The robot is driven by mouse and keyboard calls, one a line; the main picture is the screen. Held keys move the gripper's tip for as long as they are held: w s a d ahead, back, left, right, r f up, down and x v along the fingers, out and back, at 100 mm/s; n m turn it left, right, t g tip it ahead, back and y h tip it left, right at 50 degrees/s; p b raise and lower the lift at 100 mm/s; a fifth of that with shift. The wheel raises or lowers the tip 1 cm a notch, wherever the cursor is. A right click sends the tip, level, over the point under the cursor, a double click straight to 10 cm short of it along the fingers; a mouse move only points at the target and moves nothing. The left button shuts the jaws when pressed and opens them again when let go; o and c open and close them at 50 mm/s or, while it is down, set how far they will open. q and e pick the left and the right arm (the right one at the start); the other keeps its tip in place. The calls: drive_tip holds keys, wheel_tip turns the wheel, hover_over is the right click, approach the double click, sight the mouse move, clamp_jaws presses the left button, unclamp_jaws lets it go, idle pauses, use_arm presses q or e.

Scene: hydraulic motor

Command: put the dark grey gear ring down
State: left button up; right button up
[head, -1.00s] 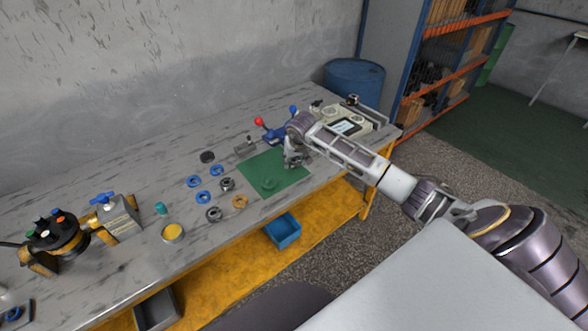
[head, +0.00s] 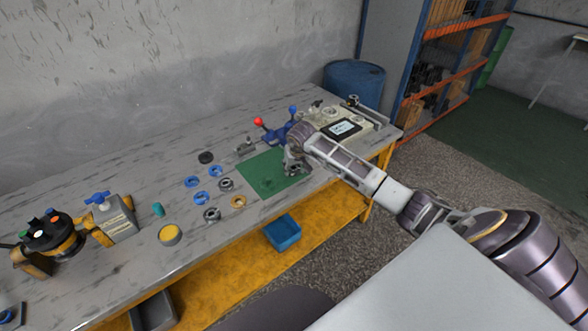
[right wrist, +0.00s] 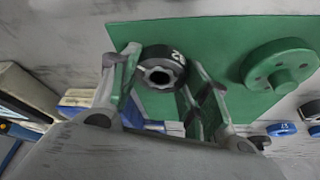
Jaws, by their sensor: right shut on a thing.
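The dark grey gear ring (right wrist: 165,56), with teeth round its inner hole, is held between the two fingers of my right gripper (right wrist: 163,75) in the right wrist view. The gripper is shut on it, over the green mat (right wrist: 215,40). I cannot tell whether the ring touches the mat. In the head view my right gripper (head: 293,169) is over the right part of the green mat (head: 262,170), and the ring is too small to make out there. A green round part with holes (right wrist: 280,65) lies on the mat beside the ring. My left gripper is not in view.
Blue rings (head: 201,198), grey rings (head: 212,215) and a tan ring (head: 238,202) lie left of the mat. A blue fixture with red and blue knobs (head: 276,132) and a device with a screen (head: 345,127) stand behind. A blue bin (head: 283,232) is below the tabletop.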

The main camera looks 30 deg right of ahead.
drive_tip(key=shift+f, duration=0.1)
drive_tip(key=shift+f+b, duration=0.15)
drive_tip(key=shift+b, duration=0.15)
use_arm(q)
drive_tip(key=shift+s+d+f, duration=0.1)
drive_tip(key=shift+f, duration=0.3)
use_arm(e)
drive_tip(key=shift+s+f, duration=0.15)
drive_tip(key=shift+f, duration=0.05)
